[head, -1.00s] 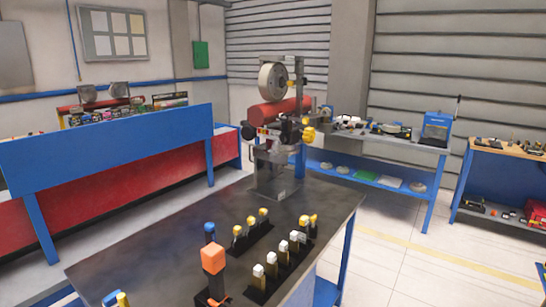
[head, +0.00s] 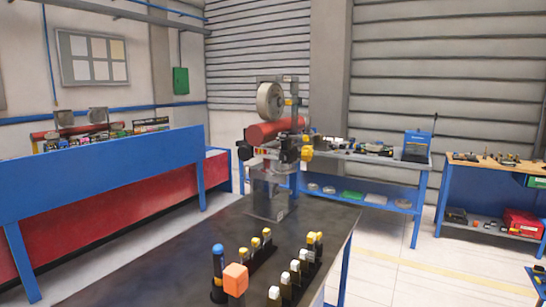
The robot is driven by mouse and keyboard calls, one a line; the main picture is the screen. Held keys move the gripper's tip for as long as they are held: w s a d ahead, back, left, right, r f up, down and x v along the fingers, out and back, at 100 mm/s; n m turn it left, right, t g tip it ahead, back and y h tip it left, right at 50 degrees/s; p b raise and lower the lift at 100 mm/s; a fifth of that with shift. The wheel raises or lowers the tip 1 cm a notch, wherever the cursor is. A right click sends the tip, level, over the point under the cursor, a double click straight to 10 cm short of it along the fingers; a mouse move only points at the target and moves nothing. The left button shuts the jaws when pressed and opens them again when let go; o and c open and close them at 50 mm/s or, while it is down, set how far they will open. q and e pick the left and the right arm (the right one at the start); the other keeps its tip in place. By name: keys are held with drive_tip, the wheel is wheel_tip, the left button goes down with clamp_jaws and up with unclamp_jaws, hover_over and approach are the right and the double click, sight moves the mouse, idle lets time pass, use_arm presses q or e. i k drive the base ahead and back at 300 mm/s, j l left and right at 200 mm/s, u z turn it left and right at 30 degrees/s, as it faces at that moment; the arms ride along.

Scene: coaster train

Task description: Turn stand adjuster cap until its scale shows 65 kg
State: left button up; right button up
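A metal stand (head: 265,190) stands upright at the far end of the dark workbench. It carries a pale wheel (head: 270,102) at the top and a red cylinder (head: 268,131) across its middle. A yellow knob (head: 307,153) sits on its right side and a black knob (head: 244,151) on its left. Which part is the adjuster cap I cannot tell for certain. No scale or number can be read at this distance. Neither of my grippers is in view.
The dark bench top (head: 170,250) is clear on its left. Its near right part holds several yellow- and white-capped tools, a blue-topped tool (head: 218,270) and an orange block (head: 235,279). A blue bench (head: 100,175) stands left; pale floor (head: 400,275) lies open right.

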sight(307, 152)
drive_tip(key=u, duration=0.65)
drive_tip(key=i+l+u, duration=0.3)
drive_tip(key=l+u, duration=0.35)
drive_tip(key=i+l+u, duration=0.1)
drive_tip(key=l+u, duration=0.2)
drive_tip(key=l, duration=0.25)
